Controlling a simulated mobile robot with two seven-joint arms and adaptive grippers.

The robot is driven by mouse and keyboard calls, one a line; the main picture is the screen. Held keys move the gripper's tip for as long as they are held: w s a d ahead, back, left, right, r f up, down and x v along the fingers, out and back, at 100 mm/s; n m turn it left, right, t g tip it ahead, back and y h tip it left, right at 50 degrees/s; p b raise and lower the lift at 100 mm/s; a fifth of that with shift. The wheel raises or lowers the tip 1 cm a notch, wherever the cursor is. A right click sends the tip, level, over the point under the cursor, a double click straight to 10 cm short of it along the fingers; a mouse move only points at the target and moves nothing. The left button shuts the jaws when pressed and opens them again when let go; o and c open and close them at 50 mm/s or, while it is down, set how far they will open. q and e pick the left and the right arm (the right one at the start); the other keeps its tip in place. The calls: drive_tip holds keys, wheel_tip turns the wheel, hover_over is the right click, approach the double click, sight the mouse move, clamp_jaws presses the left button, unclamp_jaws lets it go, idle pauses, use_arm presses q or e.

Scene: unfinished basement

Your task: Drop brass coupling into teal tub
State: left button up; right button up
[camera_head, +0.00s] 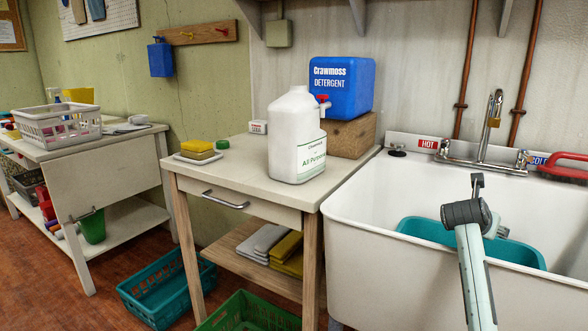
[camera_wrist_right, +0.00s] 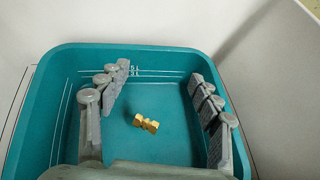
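The teal tub (camera_head: 418,229) sits inside the white sink, partly hidden behind the sink's front wall and my right arm. In the right wrist view the tub (camera_wrist_right: 45,115) fills most of the picture, with white marking lines on its inner wall. The small brass coupling (camera_wrist_right: 146,122) shows against the tub's floor, apart from both fingers; I cannot tell for sure whether it touches the floor. My right gripper (camera_wrist_right: 159,74) is spread wide and empty above the tub, one finger on each side of the coupling. The coupling is hidden in the head view. My left gripper is out of view.
The sink (camera_head: 365,205) has a faucet (camera_head: 490,125) at its back and a red-handled object (camera_head: 566,165) on the rim. To its left, a table holds a white jug (camera_head: 296,140) and a blue detergent container (camera_head: 342,85) on a wooden block (camera_head: 350,135).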

drive_tip(key=shift+a, duration=0.1)
drive_tip(key=v, duration=1.2)
